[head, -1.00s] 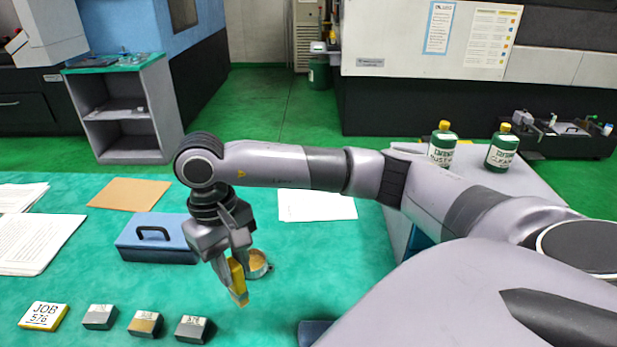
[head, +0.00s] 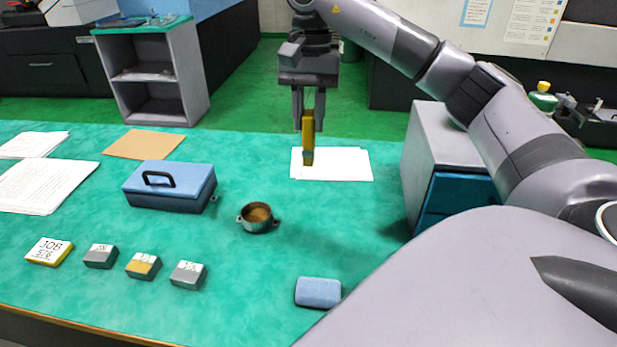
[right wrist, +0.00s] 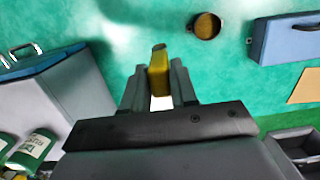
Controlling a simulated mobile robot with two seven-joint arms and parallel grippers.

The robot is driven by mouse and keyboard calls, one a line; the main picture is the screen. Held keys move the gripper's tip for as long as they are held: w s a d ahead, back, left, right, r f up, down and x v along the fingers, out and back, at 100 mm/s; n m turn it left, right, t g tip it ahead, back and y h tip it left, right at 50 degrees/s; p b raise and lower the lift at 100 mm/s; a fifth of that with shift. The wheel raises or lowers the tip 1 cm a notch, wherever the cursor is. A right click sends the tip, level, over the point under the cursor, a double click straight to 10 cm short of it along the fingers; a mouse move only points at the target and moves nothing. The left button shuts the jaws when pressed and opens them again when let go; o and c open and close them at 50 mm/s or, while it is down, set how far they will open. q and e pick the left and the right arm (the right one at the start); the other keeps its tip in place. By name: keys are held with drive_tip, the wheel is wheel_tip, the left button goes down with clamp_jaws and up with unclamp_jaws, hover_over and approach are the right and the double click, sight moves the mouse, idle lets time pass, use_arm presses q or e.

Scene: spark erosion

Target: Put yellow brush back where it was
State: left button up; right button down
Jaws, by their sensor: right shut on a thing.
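My right gripper (head: 308,122) is shut on the yellow brush (head: 308,135), which hangs upright with its tip down, in front of the white papers (head: 348,164) in the head view. The brush (right wrist: 158,72) also shows between the fingers in the right wrist view. A small round metal cup (head: 258,218) with brownish contents stands on the green table, left of and nearer than the gripper; it also shows in the right wrist view (right wrist: 206,26). My left gripper is not in view.
A blue box with a black handle (head: 168,187) stands left of the cup. Several small labelled blocks (head: 188,274) lie at the front left. A light blue block (head: 318,292) lies at the front. A grey drawer cabinet (head: 445,150) stands at the right. The table between cup and cabinet is clear.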

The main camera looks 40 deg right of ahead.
sight(309, 154)
wheel_tip(309, 154, down, 8)
drive_tip(key=b, duration=0.3)
drive_tip(key=shift+f, duration=0.1)
wheel_tip(309, 154, down, 10)
drive_tip(key=shift+b, duration=0.3)
drive_tip(key=c, duration=0.9)
unclamp_jaws()
